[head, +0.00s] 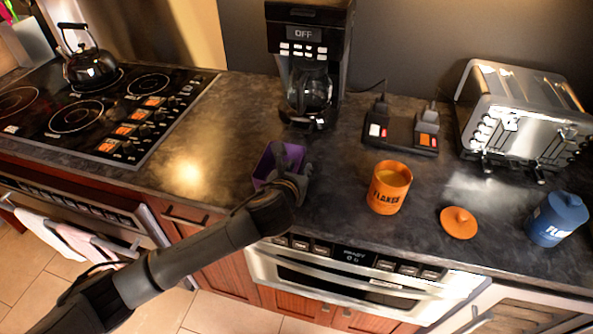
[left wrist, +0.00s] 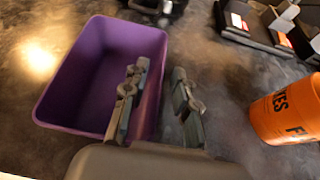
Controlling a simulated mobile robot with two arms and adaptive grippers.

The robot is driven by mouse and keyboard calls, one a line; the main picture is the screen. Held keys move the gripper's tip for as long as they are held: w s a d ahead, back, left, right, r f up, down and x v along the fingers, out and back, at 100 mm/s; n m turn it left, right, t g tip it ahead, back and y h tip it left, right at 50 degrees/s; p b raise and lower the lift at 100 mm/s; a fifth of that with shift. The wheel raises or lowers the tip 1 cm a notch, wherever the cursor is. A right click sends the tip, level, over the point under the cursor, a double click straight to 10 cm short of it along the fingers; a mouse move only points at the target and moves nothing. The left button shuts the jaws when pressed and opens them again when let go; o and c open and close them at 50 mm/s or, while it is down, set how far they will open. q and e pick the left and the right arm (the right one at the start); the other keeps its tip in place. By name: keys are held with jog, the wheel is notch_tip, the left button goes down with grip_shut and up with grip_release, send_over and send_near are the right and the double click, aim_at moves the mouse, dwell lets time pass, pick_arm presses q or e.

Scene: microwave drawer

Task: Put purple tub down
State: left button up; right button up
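The purple tub (head: 262,163) is an open, empty-looking box on the dark counter, below the coffee maker in the head view. It appears upright and resting on the counter. It fills the left of the left wrist view (left wrist: 85,70). My left gripper (head: 291,158) is at the tub's right side. In the left wrist view its fingers (left wrist: 162,72) straddle the tub's right wall, one inside and one outside. A gap shows between the outer finger and the wall, so the gripper looks open. My right gripper is not in view.
An orange canister (head: 388,190) stands right of the tub, its orange lid (head: 458,222) beside it. A blue canister (head: 558,219), toaster (head: 520,120), coffee maker (head: 310,60) and stove (head: 95,110) surround the area. The counter left of the tub (head: 195,170) is clear.

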pick_arm(q)
jog(key=v, duration=1.2)
jog(key=shift+b, duration=0.3)
jog(key=shift+r, duration=0.1)
